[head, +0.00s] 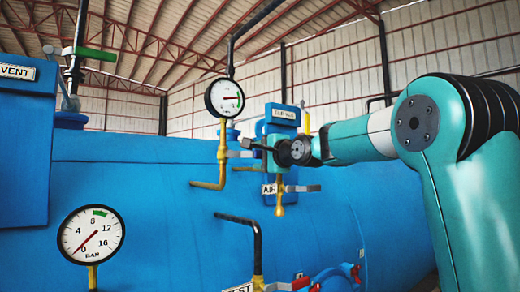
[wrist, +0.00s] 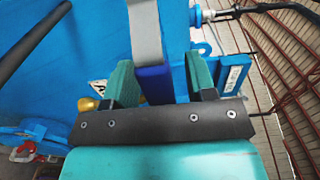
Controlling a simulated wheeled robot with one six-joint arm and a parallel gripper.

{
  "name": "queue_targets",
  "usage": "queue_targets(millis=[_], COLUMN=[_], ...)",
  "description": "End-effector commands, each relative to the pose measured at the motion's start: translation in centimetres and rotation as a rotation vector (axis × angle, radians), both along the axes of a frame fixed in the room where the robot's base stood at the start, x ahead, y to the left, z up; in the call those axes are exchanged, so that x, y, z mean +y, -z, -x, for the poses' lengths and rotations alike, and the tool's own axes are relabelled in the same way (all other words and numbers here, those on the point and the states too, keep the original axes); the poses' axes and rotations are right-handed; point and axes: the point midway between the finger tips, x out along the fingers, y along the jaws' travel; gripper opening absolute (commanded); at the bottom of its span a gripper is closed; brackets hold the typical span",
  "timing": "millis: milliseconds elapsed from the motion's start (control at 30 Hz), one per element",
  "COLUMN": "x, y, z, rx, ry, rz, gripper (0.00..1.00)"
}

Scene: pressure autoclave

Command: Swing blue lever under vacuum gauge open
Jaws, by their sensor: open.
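A round dial gauge (head: 224,98) stands on a brass pipe (head: 222,150) on the blue vessel in the head view. A lever (head: 240,154) with a grey arm sticks out to the right from the pipe below this gauge. In the wrist view the lever has a grey bar (wrist: 145,30) and a blue grip (wrist: 155,85). My gripper (head: 258,148) is at the lever's end. In the wrist view its two green fingers (wrist: 162,78) are apart, with the blue grip between them. I cannot tell whether either finger touches the grip.
Just below my gripper is a valve labelled AIR (head: 269,189) with its own handle (head: 302,188). A blue box (head: 282,115) is behind my gripper. A black bent pipe (head: 257,240) rises lower down. A BAR gauge (head: 91,235) is at lower left.

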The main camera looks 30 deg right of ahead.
Motion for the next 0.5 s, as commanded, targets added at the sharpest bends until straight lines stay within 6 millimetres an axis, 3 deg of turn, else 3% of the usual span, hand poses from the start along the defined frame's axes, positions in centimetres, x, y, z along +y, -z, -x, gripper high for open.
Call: queue_targets(millis=[333, 500], x=[0.00, 0.00], y=[0.06, 0.05], z=[-0.53, -0.51], rx=[0.000, 0.000], ry=[0.001, 0.001], rz=[0.001, 0.001], gripper=[0.51, 0.14])
